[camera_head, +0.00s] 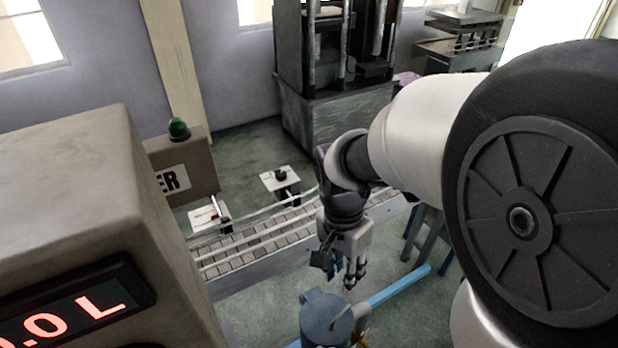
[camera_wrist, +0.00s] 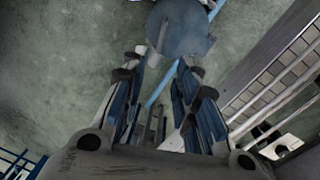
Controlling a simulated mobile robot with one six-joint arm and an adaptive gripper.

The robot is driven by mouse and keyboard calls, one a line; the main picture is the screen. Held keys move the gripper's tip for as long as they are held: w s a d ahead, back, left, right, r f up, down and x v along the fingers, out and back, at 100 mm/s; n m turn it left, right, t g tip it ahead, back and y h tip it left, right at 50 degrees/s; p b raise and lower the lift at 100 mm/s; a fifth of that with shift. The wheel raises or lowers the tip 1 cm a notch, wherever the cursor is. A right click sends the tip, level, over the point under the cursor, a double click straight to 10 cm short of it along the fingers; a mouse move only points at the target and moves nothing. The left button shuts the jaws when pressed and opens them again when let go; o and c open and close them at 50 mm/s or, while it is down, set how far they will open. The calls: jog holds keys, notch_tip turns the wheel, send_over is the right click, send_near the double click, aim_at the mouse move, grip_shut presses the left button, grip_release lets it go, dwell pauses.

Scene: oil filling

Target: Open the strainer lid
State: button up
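The strainer (camera_head: 318,325) is a blue cylinder low in the head view, cut off by the bottom edge. Its round blue-grey lid (camera_wrist: 184,22) shows at the top of the wrist view, with a thin bar-like part (camera_wrist: 163,34) on it that looks like a handle. My gripper (camera_head: 352,284) points down above the strainer, apart from it. In the wrist view my gripper (camera_wrist: 158,62) has its fingers spread with nothing between them but floor and pipe. The lid appears shut.
A blue pipe (camera_head: 400,287) runs from the strainer across the floor. A conveyor (camera_head: 265,240) lies behind my gripper. A machine with a red display (camera_head: 75,310) fills the left. A dark press (camera_head: 335,105) stands at the back. Floor around the strainer looks clear.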

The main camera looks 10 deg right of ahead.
aim_at(342, 311)
jog(key=f+b, duration=0.1)
jog(key=f, duration=0.3)
jog(key=f+b, duration=0.1)
jog(key=f, duration=0.4)
jog(key=f+b, duration=0.1)
jog(key=f, duration=0.4)
jog(key=shift+s+d+f, duration=0.1)
jog(key=shift+s+d, duration=0.3)
jog(key=shift+c, duration=0.6)
grip_shut()
